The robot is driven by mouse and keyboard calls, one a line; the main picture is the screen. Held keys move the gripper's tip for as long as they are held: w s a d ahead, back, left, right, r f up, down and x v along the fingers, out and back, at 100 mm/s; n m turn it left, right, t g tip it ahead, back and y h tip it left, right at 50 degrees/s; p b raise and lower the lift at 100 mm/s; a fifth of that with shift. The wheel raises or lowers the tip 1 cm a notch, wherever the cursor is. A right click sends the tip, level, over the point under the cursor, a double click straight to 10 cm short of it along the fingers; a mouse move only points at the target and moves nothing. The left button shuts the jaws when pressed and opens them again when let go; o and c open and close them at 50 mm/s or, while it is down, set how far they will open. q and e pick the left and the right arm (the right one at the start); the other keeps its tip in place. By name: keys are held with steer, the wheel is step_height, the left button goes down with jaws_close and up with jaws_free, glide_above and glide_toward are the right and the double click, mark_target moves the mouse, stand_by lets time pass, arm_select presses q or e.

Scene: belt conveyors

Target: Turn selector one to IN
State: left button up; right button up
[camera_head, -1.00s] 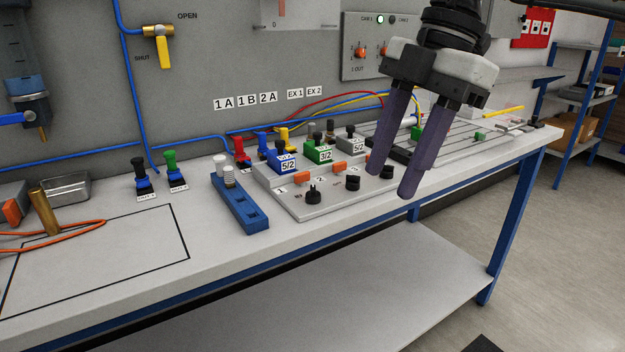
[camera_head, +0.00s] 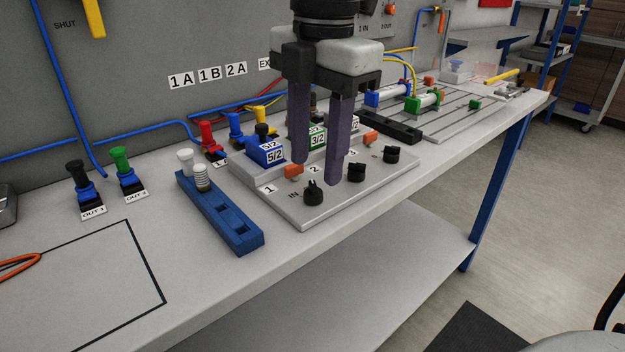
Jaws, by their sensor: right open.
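A base plate (camera_head: 270,203) on the bench carries three black knobs in a row. The knob by the label 1 (camera_head: 313,192) is at the front left; the middle knob (camera_head: 356,173) and the right knob (camera_head: 394,154) stand beyond it. My right gripper (camera_head: 317,172) points down over the plate, fingers apart with nothing between them. Its fingertips appear just above and behind the first knob; I cannot tell the exact gap. A grey wall panel (camera_head: 372,22), partly hidden behind the gripper, shows small lettering that looks like 1 IN and 2 OUT. My left gripper is out of view.
The blue 5/2 block (camera_head: 265,152) and green 3/2 block (camera_head: 313,138) stand behind the knobs, close to the fingers. A blue holder (camera_head: 225,214) with white-topped pieces lies left of the plate. The outlined area (camera_head: 110,285) at the front left is mostly bare.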

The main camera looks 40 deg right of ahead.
mark_target(314, 185)
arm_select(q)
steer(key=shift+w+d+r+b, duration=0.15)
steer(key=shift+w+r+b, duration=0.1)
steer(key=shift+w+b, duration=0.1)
arm_select(e)
steer(key=shift+w+f, duration=0.15)
steer(key=shift+f, duration=2)
steer(key=c, duration=1)
